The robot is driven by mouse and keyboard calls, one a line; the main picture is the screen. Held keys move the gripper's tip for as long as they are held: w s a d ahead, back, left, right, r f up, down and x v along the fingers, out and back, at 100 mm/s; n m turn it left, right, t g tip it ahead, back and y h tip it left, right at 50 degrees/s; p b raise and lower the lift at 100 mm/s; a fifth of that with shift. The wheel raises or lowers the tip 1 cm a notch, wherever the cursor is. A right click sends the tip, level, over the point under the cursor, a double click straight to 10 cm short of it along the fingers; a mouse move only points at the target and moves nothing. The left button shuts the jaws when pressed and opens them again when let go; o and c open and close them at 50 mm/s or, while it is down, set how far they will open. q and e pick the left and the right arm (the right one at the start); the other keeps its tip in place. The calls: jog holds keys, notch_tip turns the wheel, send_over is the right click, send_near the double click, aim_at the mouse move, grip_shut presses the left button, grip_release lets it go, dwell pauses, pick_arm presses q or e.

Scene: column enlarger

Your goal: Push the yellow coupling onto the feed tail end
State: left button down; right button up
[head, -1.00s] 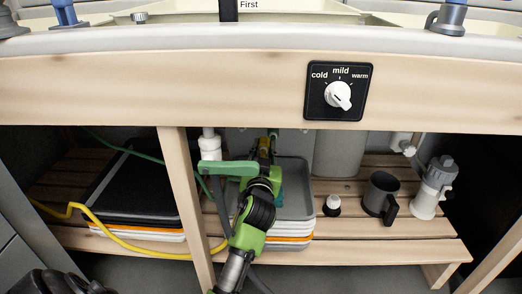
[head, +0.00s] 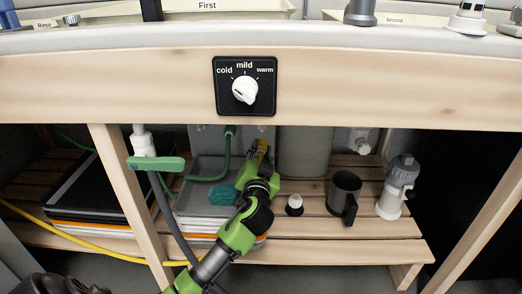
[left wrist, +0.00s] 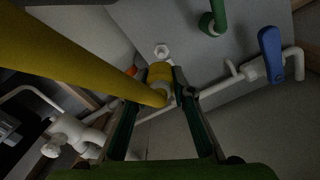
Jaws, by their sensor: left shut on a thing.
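My left gripper (head: 260,158) is under the bench, above the right part of the grey tray stack. In the left wrist view its two fingers (left wrist: 167,85) are closed around the yellow coupling (left wrist: 160,72), at the end of a thick yellow hose (left wrist: 70,55). The coupling shows only as a small yellow bit (head: 262,146) in the head view. Just beyond it in the wrist view is a small pale hexagonal end (left wrist: 162,50); I cannot tell whether this is the feed tail end or whether they touch. My right gripper is not in view.
A green hose (head: 210,178) hangs from the back panel. A blue-handled valve (left wrist: 270,52) sits on white piping. A wooden post (head: 130,205) stands left of my arm.

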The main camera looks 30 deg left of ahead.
aim_at(262, 131)
pick_arm(q)
jog(key=shift+b+x, duration=0.5)
jog(key=shift+x, duration=2.55)
jog(key=shift+r, duration=0.2)
jog(key=shift+x, duration=1.65)
jog(key=c, duration=1.6)
grip_release()
jog(key=shift+c, duration=0.2)
jog(key=shift+o, duration=1.4)
